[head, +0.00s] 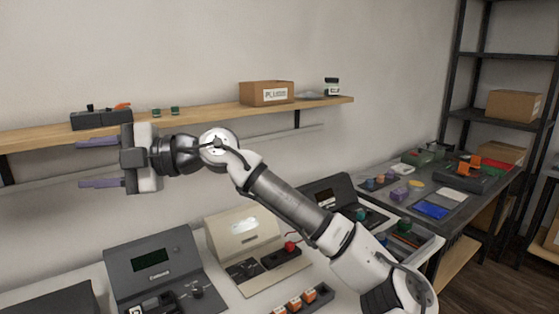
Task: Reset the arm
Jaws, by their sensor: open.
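My gripper (100,164) is at the left of the head view, above the workbench and in front of the wall, just below the wooden shelf in the picture. Its two purple-grey fingers point left and stand wide apart, one above the other. Nothing is between them. My arm (285,198) reaches from the lower right up to the left, with a bend at the white joint near the gripper. It covers part of the bench behind it.
The shelf (205,121) holds a black tray (98,120), a cardboard box (266,94) and a jar (332,87). Below are a dark grey device (155,268) and a beige device (240,234). A side table with small parts and a black rack stand right.

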